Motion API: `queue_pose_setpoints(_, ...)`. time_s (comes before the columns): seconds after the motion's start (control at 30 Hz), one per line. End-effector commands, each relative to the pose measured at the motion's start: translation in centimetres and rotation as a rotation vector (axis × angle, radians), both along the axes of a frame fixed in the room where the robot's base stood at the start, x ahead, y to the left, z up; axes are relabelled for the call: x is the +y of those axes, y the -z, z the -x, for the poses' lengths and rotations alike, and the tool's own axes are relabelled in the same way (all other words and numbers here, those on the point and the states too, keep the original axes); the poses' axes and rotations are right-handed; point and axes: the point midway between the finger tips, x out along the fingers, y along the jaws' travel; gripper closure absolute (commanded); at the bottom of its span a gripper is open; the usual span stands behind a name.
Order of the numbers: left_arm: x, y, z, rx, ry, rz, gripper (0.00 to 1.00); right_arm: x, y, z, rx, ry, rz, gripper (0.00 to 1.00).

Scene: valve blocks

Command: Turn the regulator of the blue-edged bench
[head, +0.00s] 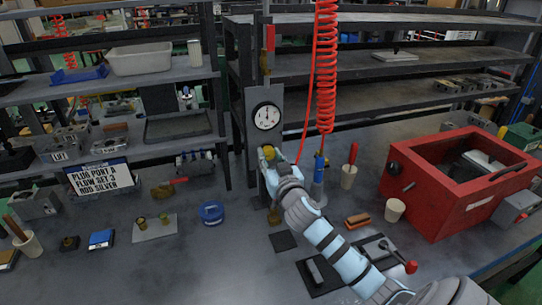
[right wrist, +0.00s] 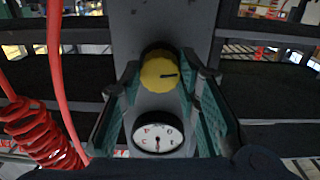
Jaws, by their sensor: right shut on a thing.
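The regulator is on a grey upright plate at the back of the bench (head: 240,262), whose blue edge shows at the lower right. Its round white gauge (head: 266,116) has a dark needle, and it also shows in the right wrist view (right wrist: 158,138). Below the gauge in the head view is the yellow knob (head: 272,153), partly hidden by my right gripper (head: 268,156). In the right wrist view the yellow knob (right wrist: 158,74) has a dark mark pointing right and sits between the teal-padded fingers, which are shut on it. My left gripper is not in view.
A red coiled hose (head: 325,70) hangs just right of the gauge. A blue-topped bottle (head: 319,170) and beige cups stand right of the arm. A red open box (head: 455,215) fills the right. A sign (head: 99,178) and a blue tape roll (head: 211,212) are left.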

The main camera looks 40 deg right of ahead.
Motion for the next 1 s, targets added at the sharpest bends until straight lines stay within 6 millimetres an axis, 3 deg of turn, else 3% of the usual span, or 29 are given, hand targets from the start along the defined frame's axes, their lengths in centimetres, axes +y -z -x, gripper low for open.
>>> queue_pose_setpoints(1.0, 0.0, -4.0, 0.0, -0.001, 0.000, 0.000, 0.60, 0.0, 0.1, 0.0, 0.292, 0.000, 0.823, 0.98)
